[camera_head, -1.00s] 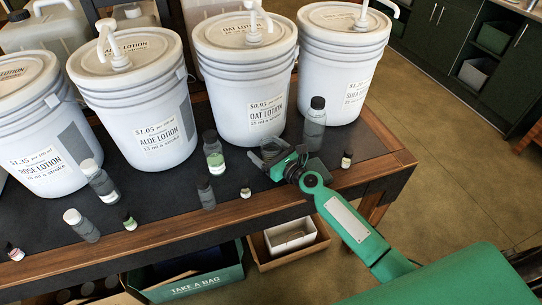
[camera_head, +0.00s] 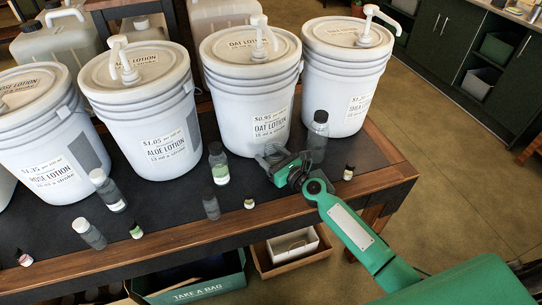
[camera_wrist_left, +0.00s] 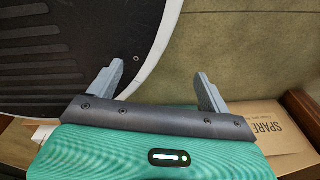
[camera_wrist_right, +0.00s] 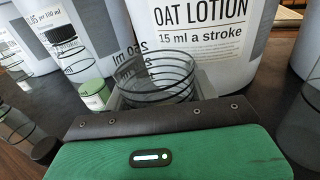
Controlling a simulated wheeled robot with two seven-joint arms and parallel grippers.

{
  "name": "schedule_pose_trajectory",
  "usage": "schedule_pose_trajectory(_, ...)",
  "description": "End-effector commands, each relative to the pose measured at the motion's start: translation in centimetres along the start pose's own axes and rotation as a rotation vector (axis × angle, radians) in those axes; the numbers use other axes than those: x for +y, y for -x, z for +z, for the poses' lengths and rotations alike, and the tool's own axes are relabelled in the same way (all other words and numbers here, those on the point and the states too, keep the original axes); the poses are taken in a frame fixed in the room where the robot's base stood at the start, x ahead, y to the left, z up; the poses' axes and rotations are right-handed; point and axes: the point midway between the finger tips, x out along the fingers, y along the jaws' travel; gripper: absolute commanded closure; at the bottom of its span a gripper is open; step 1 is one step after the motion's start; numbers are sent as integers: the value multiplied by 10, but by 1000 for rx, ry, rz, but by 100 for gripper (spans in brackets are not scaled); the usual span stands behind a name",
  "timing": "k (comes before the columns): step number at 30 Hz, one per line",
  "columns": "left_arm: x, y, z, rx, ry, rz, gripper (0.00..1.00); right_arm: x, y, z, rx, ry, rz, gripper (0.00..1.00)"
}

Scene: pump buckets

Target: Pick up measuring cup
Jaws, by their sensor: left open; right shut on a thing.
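The measuring cup (camera_wrist_right: 157,78) is a clear cylinder with dark rings, in the right wrist view between my right fingers. In the head view it is a faint grey shape in front of the oat lotion bucket (camera_head: 250,85). My right gripper (camera_head: 268,157) is shut on it, low over the dark table top; I cannot tell whether the cup touches the table. My left gripper (camera_wrist_left: 159,78) is open and empty in the left wrist view; it is outside the head view.
White pump buckets, including the aloe lotion bucket (camera_head: 145,110), line the table's back. A dark-capped bottle (camera_head: 318,130) stands right of my right gripper, a green-label bottle (camera_head: 219,165) left. Small bottles stand near the wooden edge (camera_head: 230,228). A spare box (camera_wrist_left: 270,125) is near my left gripper.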

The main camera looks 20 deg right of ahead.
Motion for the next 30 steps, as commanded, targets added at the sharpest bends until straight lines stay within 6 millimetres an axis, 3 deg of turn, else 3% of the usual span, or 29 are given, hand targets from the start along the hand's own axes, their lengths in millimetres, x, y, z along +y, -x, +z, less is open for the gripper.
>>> schedule_pose_trajectory(1, 1, 13, 11, -13, -2, 1, 19, 0, 0, 19, -2, 0, 0, 70)
schedule_pose_trajectory(9, 3, 46, 54, -45, -9, 5, 19, 0, 0, 71, -1, 0, 0, 70)
schedule_pose_trajectory(21, 1, 102, 44, -42, -9, 4, 19, 1, 0, 142, -3, -2, 1, 70)
schedule_pose_trajectory(30, 1, 116, 42, -42, -9, 5, 19, 1, 0, 170, -3, 0, 1, 70)
